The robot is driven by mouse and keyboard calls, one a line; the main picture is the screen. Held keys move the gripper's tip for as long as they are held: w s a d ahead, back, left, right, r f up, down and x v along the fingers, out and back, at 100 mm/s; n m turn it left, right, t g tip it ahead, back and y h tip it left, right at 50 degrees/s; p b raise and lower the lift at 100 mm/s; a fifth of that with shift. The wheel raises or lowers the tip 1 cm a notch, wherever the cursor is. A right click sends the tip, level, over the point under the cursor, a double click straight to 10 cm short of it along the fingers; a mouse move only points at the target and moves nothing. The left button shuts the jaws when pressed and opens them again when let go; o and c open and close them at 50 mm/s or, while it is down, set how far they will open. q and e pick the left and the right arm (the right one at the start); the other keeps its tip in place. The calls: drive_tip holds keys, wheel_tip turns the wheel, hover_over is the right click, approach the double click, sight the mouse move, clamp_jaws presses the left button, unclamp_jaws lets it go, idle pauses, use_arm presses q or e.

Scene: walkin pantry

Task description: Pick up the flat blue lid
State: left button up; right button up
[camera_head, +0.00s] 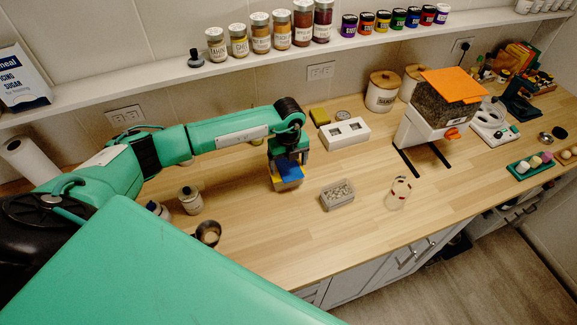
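The flat blue lid (290,172) is near the middle of the wooden counter, directly under my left gripper. A patch of yellow shows just below and left of it; I cannot tell what that is. My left gripper (288,167) points down at the lid, with its fingers around or just above it. The hand and fingers hide part of the lid. I cannot tell whether the fingers touch it or how far apart they are. My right gripper is not in view.
A grey container of small pieces (338,196) and a clear jar (398,193) stand right of my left gripper. A white box (344,133) is behind. Small bottles (190,200) and a round tin (208,233) stand left. A jar shelf (190,72) runs along the wall.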

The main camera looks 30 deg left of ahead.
use_arm(q)
drive_tip(key=c, duration=0.8)
drive_tip(key=shift+c, duration=0.2)
